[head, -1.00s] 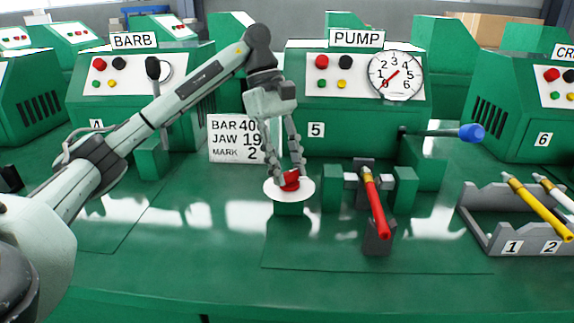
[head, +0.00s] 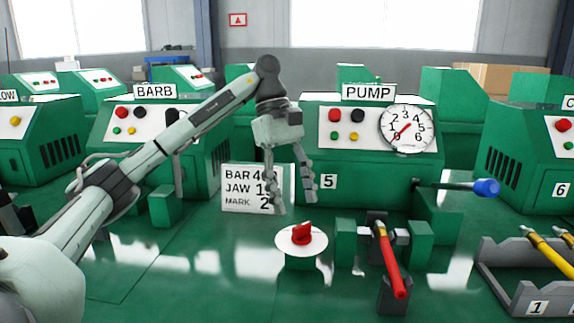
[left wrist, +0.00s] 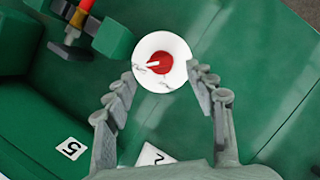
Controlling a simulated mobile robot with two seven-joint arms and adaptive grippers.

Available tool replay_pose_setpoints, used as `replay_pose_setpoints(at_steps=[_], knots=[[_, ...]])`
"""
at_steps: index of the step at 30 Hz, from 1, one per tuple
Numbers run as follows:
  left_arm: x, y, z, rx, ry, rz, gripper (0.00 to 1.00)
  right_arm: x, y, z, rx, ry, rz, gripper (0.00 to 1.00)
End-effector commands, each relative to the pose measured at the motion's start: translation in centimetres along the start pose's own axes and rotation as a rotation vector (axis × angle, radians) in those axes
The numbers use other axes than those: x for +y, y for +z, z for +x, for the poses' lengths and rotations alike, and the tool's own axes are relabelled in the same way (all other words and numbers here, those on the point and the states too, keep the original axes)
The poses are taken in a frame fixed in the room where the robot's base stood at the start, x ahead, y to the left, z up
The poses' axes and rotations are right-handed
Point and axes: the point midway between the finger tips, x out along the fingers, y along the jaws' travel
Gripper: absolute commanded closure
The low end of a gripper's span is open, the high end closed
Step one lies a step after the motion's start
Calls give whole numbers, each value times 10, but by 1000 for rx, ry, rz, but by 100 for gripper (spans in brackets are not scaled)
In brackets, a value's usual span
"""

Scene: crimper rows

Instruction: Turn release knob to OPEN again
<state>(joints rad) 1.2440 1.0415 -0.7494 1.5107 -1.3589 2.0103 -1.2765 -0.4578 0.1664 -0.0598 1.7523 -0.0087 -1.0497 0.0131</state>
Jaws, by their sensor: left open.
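The release knob (head: 302,234) is red and sits on a round white dial (head: 287,245) on a green block, in front of the PUMP machine. The left wrist view shows the red knob (left wrist: 161,62) with a white pointer mark, on the white dial (left wrist: 178,45) with dark lettering too small to read. My left gripper (head: 294,207) is open and empty, above and behind the knob, apart from it. In the left wrist view its fingers (left wrist: 158,92) spread on both sides below the knob. My right gripper is out of view.
A red-handled tool (head: 390,262) lies in a green clamp right of the dial. The PUMP machine (head: 350,170) bears a gauge (head: 407,128) and a blue-tipped lever (head: 486,187). A sign (head: 238,190) stands behind the gripper. A grey rack (head: 500,285) with yellow-handled tools is right.

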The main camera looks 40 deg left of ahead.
Motion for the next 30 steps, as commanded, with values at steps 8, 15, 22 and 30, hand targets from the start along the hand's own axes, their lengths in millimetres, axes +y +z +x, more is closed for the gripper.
replay_pose_setpoints(at_steps=[8,15,22,30], knots=[[0,0,-44,2,4,0,45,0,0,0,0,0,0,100],[0,0,-65,2,2,1,45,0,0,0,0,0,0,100],[0,0,-72,0,1,1,45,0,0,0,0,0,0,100],[0,0,-72,0,0,1,45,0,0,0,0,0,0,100]])
